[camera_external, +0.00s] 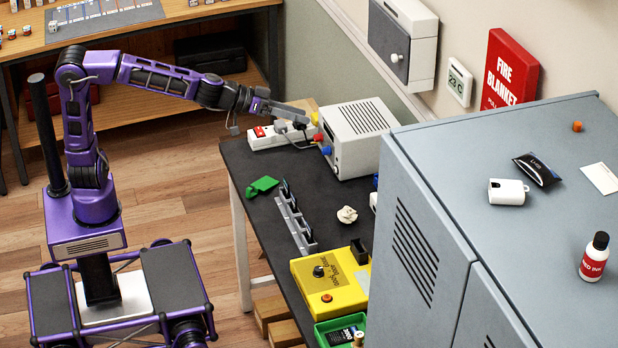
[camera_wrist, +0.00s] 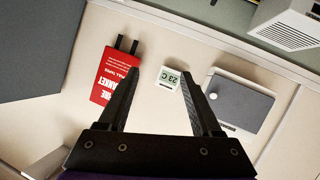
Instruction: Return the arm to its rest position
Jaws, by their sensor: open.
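My purple arm (camera_external: 160,75) reaches out to the right from its base, over the far end of the dark bench. My gripper (camera_external: 300,112) is near the white power strip and the white box-shaped device in the external view; whether it touches anything there I cannot tell. In the wrist view my gripper (camera_wrist: 155,95) has its two black fingers spread apart with nothing between them. That view looks at the wall, with the red fire blanket box (camera_wrist: 112,78), the thermometer display (camera_wrist: 170,78) and a grey-fronted wall box (camera_wrist: 240,103).
The bench (camera_external: 262,222) holds a power strip (camera_external: 262,138), a white device (camera_external: 355,150), a green item (camera_external: 262,186), a grey slotted rack (camera_external: 295,222), a yellow box (camera_external: 330,285) and a green tray (camera_external: 322,335). A tall grey cabinet (camera_external: 430,160) stands right. Floor between the tables is clear.

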